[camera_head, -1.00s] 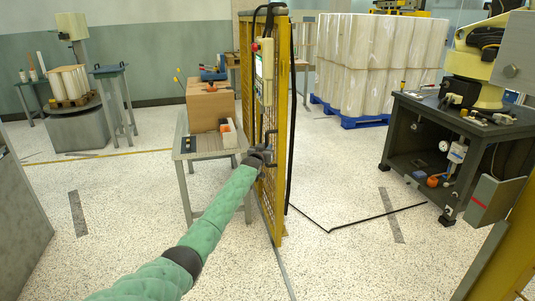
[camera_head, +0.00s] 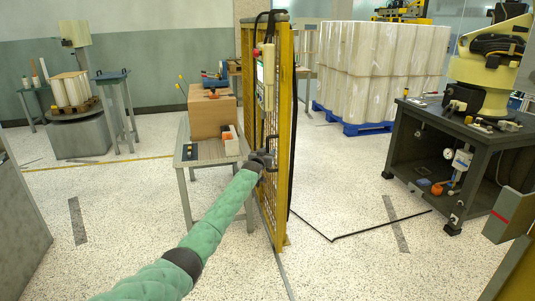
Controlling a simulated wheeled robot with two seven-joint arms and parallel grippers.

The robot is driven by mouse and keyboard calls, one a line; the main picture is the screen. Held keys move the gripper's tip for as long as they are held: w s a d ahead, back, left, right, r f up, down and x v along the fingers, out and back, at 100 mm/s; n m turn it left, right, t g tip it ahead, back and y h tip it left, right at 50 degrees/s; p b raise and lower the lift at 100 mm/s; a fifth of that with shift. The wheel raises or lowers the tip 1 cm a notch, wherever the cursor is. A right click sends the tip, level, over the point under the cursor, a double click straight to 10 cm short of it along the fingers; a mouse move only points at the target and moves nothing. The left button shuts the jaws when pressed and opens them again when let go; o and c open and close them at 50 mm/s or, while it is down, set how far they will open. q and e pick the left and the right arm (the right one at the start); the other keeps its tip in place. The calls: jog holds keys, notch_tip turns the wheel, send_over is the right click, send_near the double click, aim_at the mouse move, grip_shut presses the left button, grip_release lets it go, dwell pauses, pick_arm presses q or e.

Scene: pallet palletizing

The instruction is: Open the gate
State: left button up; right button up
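The gate (camera_head: 283,150) is a tall yellow frame with mesh, seen almost edge-on in the middle of the head view. A control box with a red button (camera_head: 265,75) is mounted on its upper part. My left arm, in a green sleeve, reaches up from the bottom. My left gripper (camera_head: 265,159) is at the gate's near edge at mid height, touching or very close to it. The fingers are small and dark, and whether they close on a handle cannot be made out. My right gripper is not in view.
A grey table (camera_head: 208,152) with a cardboard box (camera_head: 210,112) stands left of the gate. A dark workbench (camera_head: 455,150) with a yellow robot arm (camera_head: 485,65) is at right. Wrapped rolls stand on a blue pallet (camera_head: 352,126) behind.

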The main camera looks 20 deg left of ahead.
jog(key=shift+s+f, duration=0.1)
